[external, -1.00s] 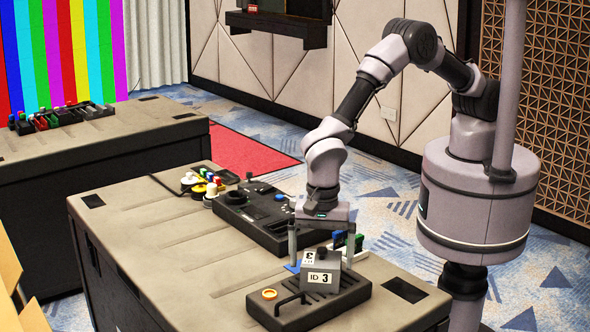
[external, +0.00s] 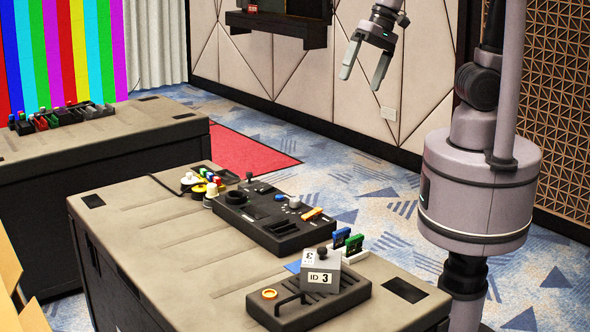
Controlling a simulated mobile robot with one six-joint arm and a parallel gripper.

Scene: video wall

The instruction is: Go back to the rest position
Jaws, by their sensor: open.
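My gripper (external: 364,67) is raised high near the top of the external view, well above and beyond the near console table. Its two fingers are spread apart, with nothing between them. The upper arm links run out of the top of the picture. A grey box marked ID 3 (external: 320,271) sits on a dark slotted base (external: 340,304) on the table, apart from my gripper.
The near table (external: 150,262) holds a dark control panel (external: 278,234) with knobs and an orange piece, plus blue and green upright pieces (external: 347,241). A second table (external: 100,143) stands at left. Patterned carpet lies behind.

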